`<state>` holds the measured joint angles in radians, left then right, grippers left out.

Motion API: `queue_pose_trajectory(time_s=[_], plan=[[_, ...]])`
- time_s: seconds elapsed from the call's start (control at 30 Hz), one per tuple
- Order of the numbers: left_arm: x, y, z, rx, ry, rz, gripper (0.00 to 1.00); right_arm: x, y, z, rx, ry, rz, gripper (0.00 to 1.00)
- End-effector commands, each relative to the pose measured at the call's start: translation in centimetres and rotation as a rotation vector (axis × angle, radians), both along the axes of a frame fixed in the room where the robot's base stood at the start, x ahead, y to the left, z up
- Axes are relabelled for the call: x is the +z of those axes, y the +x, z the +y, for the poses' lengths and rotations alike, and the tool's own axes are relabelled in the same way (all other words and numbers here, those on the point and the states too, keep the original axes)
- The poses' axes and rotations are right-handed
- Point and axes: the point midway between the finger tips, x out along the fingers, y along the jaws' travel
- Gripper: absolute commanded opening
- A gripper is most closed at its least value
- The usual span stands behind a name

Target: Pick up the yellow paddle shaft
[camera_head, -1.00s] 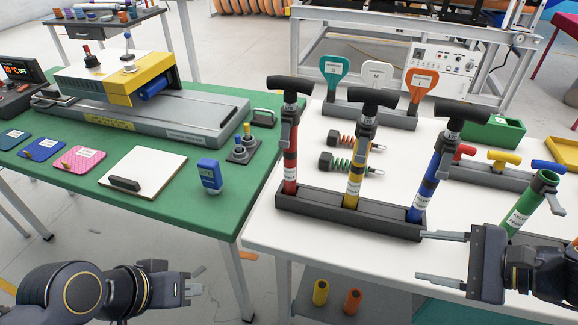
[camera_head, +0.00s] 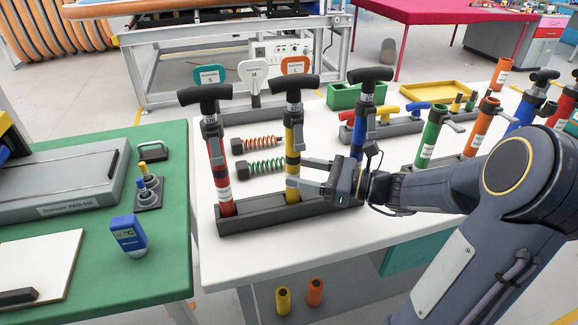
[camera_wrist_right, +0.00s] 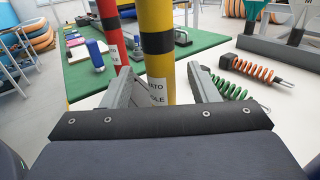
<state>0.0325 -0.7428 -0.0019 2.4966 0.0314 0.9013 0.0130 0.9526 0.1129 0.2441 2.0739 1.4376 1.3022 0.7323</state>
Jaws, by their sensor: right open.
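The yellow paddle shaft (camera_head: 293,145) stands upright in the middle slot of a dark rack (camera_head: 262,212), with a black T-handle on top. It also shows close up in the wrist view (camera_wrist_right: 156,18), with a white label on it. My right gripper (camera_head: 296,170) is open at label height, coming from the right. Its two fingers lie on either side of the yellow shaft, with gaps visible in the wrist view. My left gripper is out of view.
A red shaft (camera_head: 217,165) and a blue shaft (camera_head: 357,135) stand in the same rack, left and right of the yellow one. Orange (camera_head: 254,142) and green (camera_head: 262,167) springs lie behind. Bare white tabletop (camera_head: 270,245) is in front.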

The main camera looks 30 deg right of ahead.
Motion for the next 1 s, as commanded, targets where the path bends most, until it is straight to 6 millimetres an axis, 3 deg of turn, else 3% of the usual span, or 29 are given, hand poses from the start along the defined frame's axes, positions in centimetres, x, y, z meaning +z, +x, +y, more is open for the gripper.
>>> queue_pose_trajectory(time_s=[0.27,0.57,0.9,1.0], plan=[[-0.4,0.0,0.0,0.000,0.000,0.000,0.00,-0.1,3.0,2.7,0.004,0.000,-0.001,0.54],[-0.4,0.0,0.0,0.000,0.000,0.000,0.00,0.0,3.4,3.0,0.001,-0.002,-0.001,0.54],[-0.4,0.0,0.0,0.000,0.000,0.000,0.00,0.0,3.4,3.0,0.001,-0.002,-0.001,0.10],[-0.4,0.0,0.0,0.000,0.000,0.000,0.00,0.0,3.4,3.0,0.001,-0.001,-0.001,0.01]])
